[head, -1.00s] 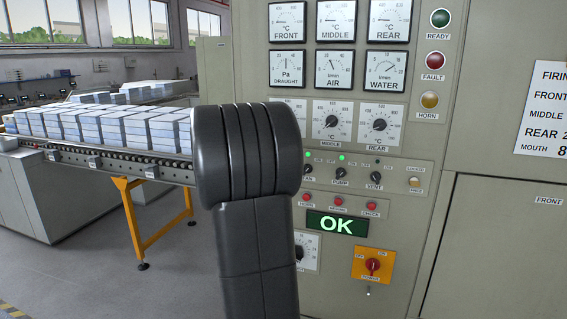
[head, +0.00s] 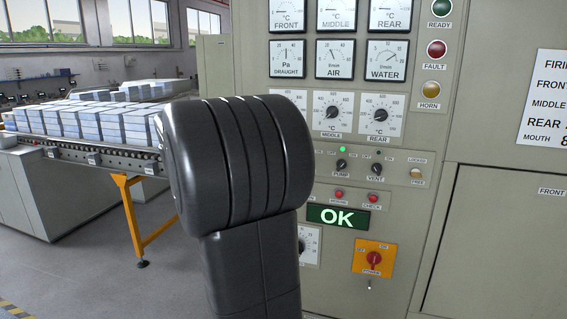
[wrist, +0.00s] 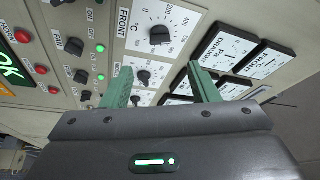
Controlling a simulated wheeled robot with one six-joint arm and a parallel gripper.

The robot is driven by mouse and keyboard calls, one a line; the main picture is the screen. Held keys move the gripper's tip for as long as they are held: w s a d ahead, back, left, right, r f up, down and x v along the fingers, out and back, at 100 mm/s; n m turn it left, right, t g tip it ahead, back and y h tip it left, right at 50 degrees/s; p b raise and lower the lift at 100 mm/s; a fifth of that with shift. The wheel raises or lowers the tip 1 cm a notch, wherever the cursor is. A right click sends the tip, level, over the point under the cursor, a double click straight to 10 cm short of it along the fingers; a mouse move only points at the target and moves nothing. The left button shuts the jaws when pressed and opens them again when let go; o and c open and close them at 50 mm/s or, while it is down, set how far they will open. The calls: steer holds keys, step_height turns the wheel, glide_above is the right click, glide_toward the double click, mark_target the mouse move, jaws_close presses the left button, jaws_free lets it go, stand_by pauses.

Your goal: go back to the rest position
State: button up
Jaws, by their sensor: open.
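My gripper (wrist: 160,85) shows in the wrist view, with two green fingers apart and nothing between them. It is tilted and faces the control panel (head: 405,150). Beyond the fingers are the FRONT dial (wrist: 160,36) and a smaller knob. In the head view my dark arm covers the left part of the panel and hides the gripper. I cannot tell how far the fingers are from the panel, but they touch nothing that I can see.
The panel carries gauges, a green OK display (head: 338,217) and an orange-yellow power switch (head: 374,258). At the left a roller conveyor (head: 100,154) bears stacks of pale blocks (head: 85,122). The grey floor (head: 90,275) in front of it is clear.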

steer(key=w+d+r+n+t+y+b, duration=0.1)
steer(key=w+d+n+t+y+b, duration=0.4)
steer(key=n, duration=1.9)
steer(key=w+d+t+y, duration=0.1)
steer(key=w+d+y, duration=0.2)
steer(key=y, duration=0.1)
steer(key=shift+n+t, duration=0.3)
steer(key=shift+t, duration=0.1)
